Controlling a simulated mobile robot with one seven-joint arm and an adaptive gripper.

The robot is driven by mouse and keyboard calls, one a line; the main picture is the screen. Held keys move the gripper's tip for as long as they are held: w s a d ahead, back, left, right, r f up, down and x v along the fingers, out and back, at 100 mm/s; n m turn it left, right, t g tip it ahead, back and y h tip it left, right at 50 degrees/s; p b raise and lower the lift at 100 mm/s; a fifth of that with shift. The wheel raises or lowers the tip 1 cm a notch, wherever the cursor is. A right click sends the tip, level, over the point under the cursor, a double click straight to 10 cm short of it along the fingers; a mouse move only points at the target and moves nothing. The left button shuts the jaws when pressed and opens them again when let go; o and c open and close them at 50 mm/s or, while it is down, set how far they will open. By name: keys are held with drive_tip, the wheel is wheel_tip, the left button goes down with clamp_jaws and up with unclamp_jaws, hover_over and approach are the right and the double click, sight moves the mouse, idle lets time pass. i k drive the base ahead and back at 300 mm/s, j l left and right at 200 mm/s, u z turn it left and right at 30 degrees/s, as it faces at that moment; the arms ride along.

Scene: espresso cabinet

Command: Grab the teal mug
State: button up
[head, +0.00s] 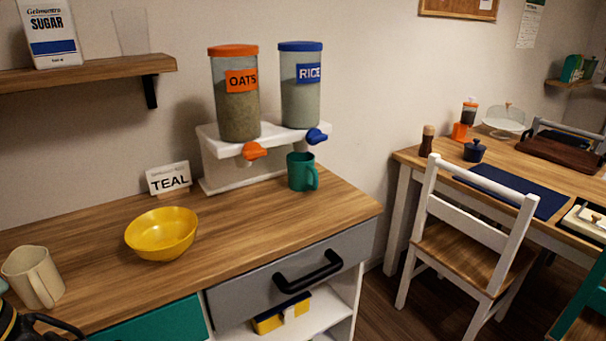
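The teal mug (302,172) stands upright on the wooden cabinet top, below the spout of the rice dispenser (301,84). Its handle points right and toward the viewer. It looks empty from outside, but its inside is mostly hidden. My gripper is not clearly in view. A black and yellow shape (12,324) is cut off at the lower left corner, and I cannot tell what it is.
The oats dispenser (235,92) stands left of the rice one on a white stand (224,172). A TEAL sign (168,179), yellow bowl (162,233) and beige mug (33,277) are farther left. A shelf (88,75) overhangs the left. A chair (470,240) stands right.

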sight(302, 175)
drive_tip(key=i+j+z, duration=0.15)
drive_tip(key=z, duration=0.2)
drive_tip(key=i+j+z, duration=0.1)
drive_tip(key=z, duration=0.3)
drive_tip(key=i+j+z, duration=0.15)
drive_tip(key=j, duration=0.15)
drive_tip(key=j+z, duration=0.1)
drive_tip(key=j, duration=0.2)
drive_tip(key=i+j+z, duration=0.15)
drive_tip(key=j, duration=0.2)
